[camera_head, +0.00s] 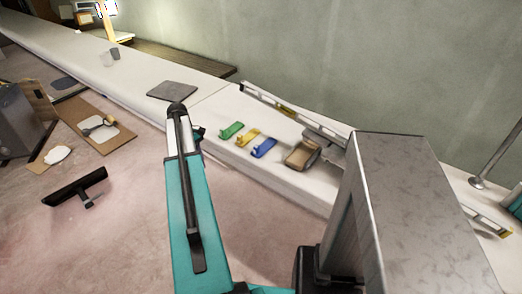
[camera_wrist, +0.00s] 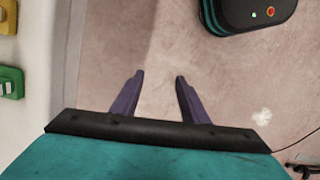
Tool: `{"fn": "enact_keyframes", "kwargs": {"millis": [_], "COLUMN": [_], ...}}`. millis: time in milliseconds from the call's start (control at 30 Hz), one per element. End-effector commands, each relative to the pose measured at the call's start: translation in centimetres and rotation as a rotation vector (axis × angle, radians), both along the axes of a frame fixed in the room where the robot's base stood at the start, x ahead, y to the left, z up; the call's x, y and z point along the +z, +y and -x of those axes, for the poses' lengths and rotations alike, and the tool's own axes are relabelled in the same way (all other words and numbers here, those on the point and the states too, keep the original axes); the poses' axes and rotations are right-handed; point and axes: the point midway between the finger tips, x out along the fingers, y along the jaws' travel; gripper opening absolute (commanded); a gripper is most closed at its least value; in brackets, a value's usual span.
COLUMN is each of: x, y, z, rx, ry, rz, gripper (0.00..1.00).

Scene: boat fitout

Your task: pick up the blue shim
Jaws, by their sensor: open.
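The blue shim (camera_head: 264,148) lies on the white bench top (camera_head: 215,111) in the head view, to the right of a yellow shim (camera_head: 248,138) and a green shim (camera_head: 231,130). In the wrist view my gripper (camera_wrist: 159,78) is open and empty, with its two dark fingers apart over the pinkish floor. The green shim (camera_wrist: 10,82) and part of the yellow shim (camera_wrist: 7,16) show at the left edge of the wrist view. The blue shim is not in the wrist view. In the head view my arm hides most of the gripper, left of the shims.
A brown block (camera_head: 301,154) lies just right of the blue shim. A long level (camera_head: 283,109) lies behind the shims. A dark grey pad (camera_head: 172,91) lies farther left on the bench. A squeegee-like tool (camera_head: 75,187) and a cardboard sheet (camera_head: 88,128) lie on the floor.

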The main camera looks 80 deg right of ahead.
Motion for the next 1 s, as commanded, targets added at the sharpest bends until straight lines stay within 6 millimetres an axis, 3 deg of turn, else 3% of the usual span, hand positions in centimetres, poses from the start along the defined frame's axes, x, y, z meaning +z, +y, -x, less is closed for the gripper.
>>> {"fn": "enact_keyframes", "kwargs": {"millis": [33, 100, 300, 500, 600, 733, 1000], "x": [1.6, 3.5, 9.0, 14.0, 15.7, 17.0, 17.2], "y": [-1.8, -3.7, -8.2, -11.1, -11.9, -12.3, -12.3], "z": [1.7, 3.8, 10.6, 17.3, 19.6, 21.3, 21.7], "rx": [-0.019, -0.033, -0.079, -0.117, -0.13, -0.138, -0.139], "ry": [-0.004, -0.008, -0.017, -0.02, -0.021, -0.021, -0.021], "rz": [0.008, 0.015, 0.035, 0.053, 0.059, 0.063, 0.063], "gripper": [0.41, 0.41, 0.41, 0.41, 0.41, 0.41, 0.41]}}
